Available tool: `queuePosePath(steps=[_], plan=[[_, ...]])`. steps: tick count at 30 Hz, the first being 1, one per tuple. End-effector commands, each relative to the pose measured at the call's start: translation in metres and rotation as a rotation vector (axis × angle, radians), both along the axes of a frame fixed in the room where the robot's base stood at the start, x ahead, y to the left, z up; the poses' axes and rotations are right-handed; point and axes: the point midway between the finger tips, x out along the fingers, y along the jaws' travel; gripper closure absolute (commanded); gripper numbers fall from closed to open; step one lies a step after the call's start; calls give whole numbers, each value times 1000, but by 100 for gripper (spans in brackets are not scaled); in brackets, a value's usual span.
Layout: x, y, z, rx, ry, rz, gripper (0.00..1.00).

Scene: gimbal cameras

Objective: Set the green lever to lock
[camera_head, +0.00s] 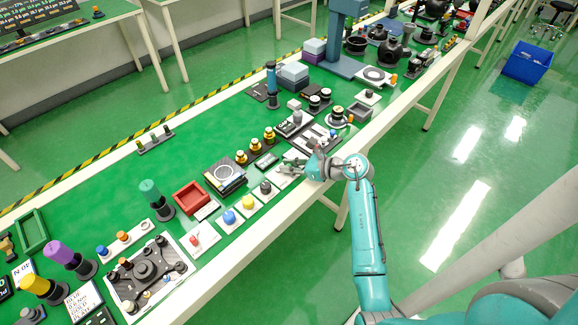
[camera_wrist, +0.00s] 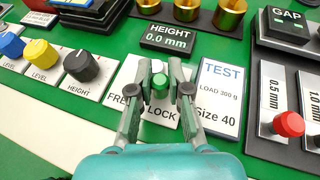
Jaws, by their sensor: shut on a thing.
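The green lever (camera_wrist: 160,82) stands on a white plate in the middle of the wrist view. The plate (camera_wrist: 131,68) carries the word FREE at the left and LOCK at the lower right. The round green knob shows between the words' columns, farther up the plate than the lettering. My gripper (camera_wrist: 159,92) has one finger on each side of the knob and is shut on it. The fingers cover part of the plate and the lever's base. In the head view my gripper (camera_head: 300,168) reaches over the bench's near edge; the lever cannot be made out there.
A black HEIGHT knob (camera_wrist: 81,66) and a yellow LEVEL knob (camera_wrist: 40,53) are left of the lever. A HEIGHT display (camera_wrist: 168,39) reading 0.0 mm stands behind it. A TEST card (camera_wrist: 219,95) lies close on the right, then a red knob (camera_wrist: 289,124).

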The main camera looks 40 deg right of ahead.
Motion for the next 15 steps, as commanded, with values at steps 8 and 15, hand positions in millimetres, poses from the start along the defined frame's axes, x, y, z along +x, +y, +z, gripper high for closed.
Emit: queuePosePath(steps=[8,15], plan=[[0,0,0,-1,1,-1,57],[-2,-1,1,-1,1,-2,57]])
